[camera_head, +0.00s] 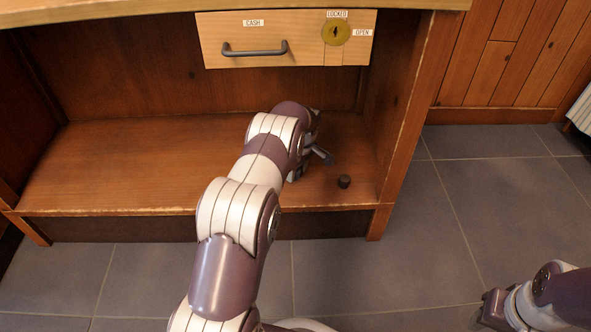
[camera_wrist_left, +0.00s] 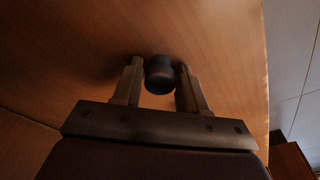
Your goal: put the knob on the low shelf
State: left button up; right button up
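The knob (camera_head: 344,181) is a small dark cylinder resting on the wooden low shelf (camera_head: 130,165), near its front right end. My left gripper (camera_head: 312,168) is low over the shelf, just left of the knob and apart from it. In the left wrist view its two fingers (camera_wrist_left: 160,85) are spread, with the dark knob (camera_wrist_left: 159,72) showing in the gap, at or just beyond the fingertips. Nothing is held. My right gripper (camera_head: 490,309) shows only in part at the lower right, and its fingers cannot be made out.
A drawer (camera_head: 225,57) with a dark handle, a brass lock plate and labels hangs above the shelf. The cabinet's right side wall (camera_head: 405,110) stands close to the knob. The left part of the shelf is bare. Grey tiled floor (camera_head: 420,240) lies in front.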

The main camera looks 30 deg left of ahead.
pick_arm(q)
jog(key=shift+o, duration=0.6)
jog(key=shift+r, duration=0.15)
jog(key=r+p, duration=0.1)
jog(key=r, duration=0.1)
jog(key=r+p, duration=0.2)
jog(key=r, duration=0.1)
jog(key=d+r+p, duration=0.1)
jog(key=r+p, duration=0.1)
jog(key=r, duration=0.1)
jog(key=shift+s, duration=0.1)
jog(key=shift+d+f, duration=0.1)
jog(key=shift+f, duration=0.15)
